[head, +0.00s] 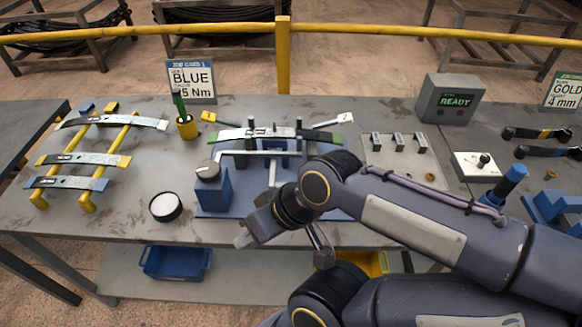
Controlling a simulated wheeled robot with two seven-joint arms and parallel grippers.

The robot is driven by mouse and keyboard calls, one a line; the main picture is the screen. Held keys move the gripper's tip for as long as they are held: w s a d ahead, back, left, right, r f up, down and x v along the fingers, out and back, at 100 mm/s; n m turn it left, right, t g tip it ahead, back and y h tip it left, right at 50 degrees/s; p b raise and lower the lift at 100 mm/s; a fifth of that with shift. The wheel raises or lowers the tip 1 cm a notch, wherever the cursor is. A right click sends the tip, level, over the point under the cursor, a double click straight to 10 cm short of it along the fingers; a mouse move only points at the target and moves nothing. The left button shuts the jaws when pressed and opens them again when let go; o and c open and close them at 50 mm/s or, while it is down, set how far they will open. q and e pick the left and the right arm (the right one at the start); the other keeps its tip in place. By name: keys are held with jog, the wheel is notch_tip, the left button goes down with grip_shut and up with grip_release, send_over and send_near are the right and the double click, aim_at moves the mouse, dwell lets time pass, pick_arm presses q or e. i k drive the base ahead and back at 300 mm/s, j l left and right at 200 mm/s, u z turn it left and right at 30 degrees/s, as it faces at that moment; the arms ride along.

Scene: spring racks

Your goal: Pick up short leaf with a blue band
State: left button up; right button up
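A short leaf with a blue band (68,183) lies at the near end of the yellow rack (113,145), on the left of the bench. It is a grey strip with a blue mark at its right end. My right gripper (244,238) hangs over the front of the bench, right of the rack and apart from the leaves. Its fingers point left and down, and their opening is unclear. My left gripper is out of view.
A blue fixture (212,192) holding a green-marked leaf (262,133) stands mid-bench, partly behind my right arm. A round white-topped tin (166,206) sits between the rack and my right gripper. A yellow cup (187,127) and a BLUE 5 Nm sign (191,80) stand behind.

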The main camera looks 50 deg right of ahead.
aim_at(91, 184)
jog(key=z, duration=1.75)
jog(key=u, duration=1.8)
jog(key=z, duration=1.65)
jog(key=i+j+z, duration=0.1)
jog(key=j, duration=0.55)
jog(key=i+j+z, duration=0.1)
jog(key=j, duration=0.55)
jog(key=i+j+z, duration=0.1)
jog(key=j, duration=0.55)
